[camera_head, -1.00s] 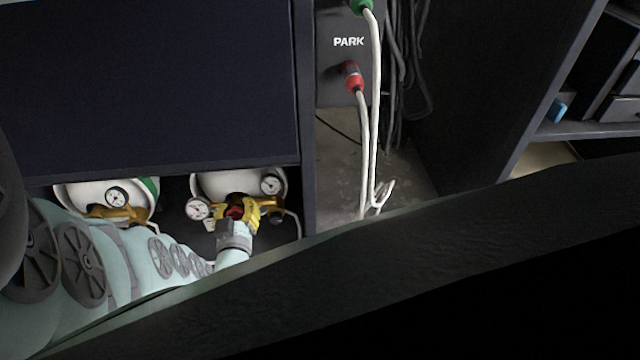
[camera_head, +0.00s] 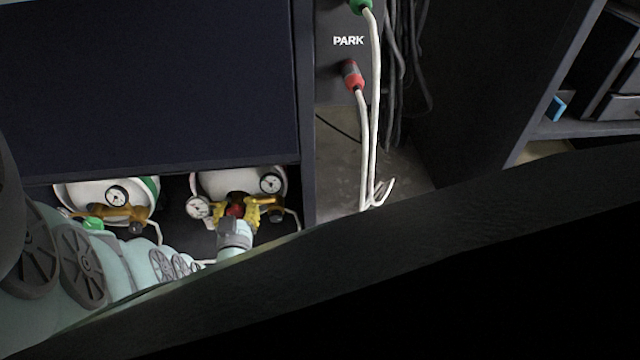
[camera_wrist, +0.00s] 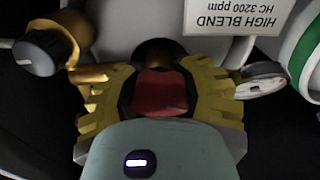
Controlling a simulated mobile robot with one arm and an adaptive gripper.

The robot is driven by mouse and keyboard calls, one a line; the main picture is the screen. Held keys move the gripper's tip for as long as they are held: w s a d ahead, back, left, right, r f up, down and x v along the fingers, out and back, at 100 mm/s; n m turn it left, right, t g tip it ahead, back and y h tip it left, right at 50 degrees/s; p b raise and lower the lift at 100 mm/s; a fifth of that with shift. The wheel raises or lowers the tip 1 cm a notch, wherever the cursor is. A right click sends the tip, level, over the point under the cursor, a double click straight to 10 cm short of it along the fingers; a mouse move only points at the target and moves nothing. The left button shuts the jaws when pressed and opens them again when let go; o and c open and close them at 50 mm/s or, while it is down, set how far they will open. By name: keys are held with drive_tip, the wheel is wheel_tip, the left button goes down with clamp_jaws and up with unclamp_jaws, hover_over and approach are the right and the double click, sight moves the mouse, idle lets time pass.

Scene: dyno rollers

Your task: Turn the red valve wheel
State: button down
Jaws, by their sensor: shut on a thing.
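The red valve wheel (camera_wrist: 160,92) sits between the yellow fingers of my gripper (camera_wrist: 160,100) in the wrist view. The fingers stand on either side of it and are shut on it. In the head view my gripper (camera_head: 237,212) reaches the front of the right-hand white cylinder (camera_head: 222,180), and only a small part of the red wheel (camera_head: 236,210) shows. A brass regulator with two round gauges, one left (camera_head: 198,207) and one right (camera_head: 270,183), is at the same cylinder. The wheel's rim is partly hidden by the fingers.
A second white cylinder (camera_head: 80,190) with a green band stands to the left, with its own gauge (camera_head: 116,196) and a green knob (camera_head: 93,223). A dark panel (camera_head: 150,90) hangs above both. A dark post (camera_head: 306,120) and white cables (camera_head: 370,130) are to the right.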

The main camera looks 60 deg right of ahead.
drive_tip(key=shift+w+d+r, duration=0.1)
drive_tip(key=shift+r, duration=0.2)
drive_tip(key=shift+d+m, duration=0.1)
drive_tip(key=shift+m, duration=0.2)
drive_tip(key=shift+m, duration=0.8)
drive_tip(key=m+b, duration=0.2)
drive_tip(key=m, duration=0.2)
drive_tip(key=shift+m, duration=0.3)
drive_tip(key=m+b, duration=0.1)
drive_tip(key=m, duration=0.1)
drive_tip(key=shift+f+m, duration=0.1)
drive_tip(key=shift+m, duration=0.3)
drive_tip(key=shift+m+b, duration=0.9)
drive_tip(key=shift+m, duration=1)
